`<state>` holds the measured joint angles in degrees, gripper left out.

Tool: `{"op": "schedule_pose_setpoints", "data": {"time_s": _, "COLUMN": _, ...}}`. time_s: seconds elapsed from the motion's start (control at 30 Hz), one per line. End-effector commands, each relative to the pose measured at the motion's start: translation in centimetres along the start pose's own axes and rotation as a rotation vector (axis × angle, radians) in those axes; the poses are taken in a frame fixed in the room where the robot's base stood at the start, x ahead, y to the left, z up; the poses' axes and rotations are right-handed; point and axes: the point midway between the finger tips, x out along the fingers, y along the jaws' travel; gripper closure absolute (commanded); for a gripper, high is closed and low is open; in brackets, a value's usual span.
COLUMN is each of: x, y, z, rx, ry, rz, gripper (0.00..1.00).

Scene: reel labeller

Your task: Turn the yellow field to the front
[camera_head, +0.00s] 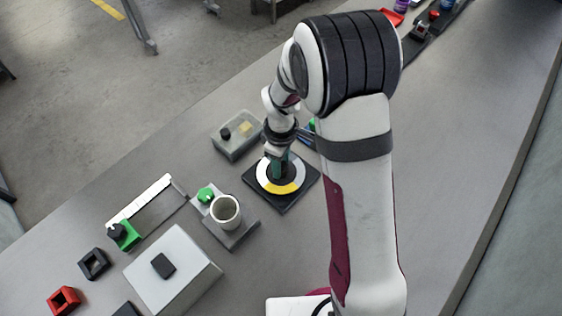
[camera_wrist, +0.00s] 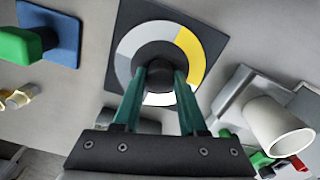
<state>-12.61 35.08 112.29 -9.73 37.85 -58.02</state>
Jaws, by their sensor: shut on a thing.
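A ring-shaped dial (camera_head: 262,183) with white, grey and yellow fields sits on a square black base (camera_head: 285,206). In the head view the yellow field (camera_head: 283,188) lies on the near side of the ring. In the wrist view the yellow field (camera_wrist: 192,58) is at the upper right of the ring. My gripper (camera_wrist: 160,73) reaches down from above with its green fingers on either side of the dial's dark centre knob (camera_wrist: 155,52), shut on it. The gripper (camera_head: 279,165) partly hides the knob and the far part of the ring in the head view.
A grey box (camera_head: 233,148) with a black knob stands just behind left. A white box (camera_head: 190,272) stands further left.

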Motion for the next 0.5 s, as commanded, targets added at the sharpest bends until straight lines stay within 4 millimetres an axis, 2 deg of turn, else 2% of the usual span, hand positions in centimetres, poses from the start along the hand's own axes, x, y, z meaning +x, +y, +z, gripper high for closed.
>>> {"op": "schedule_pose_setpoints", "data": {"time_s": 0.5, "x": -0.04, "y": 0.03, "z": 0.04, "rx": 0.486, "ry": 0.0, "rz": 0.0, "gripper": 1.0}}
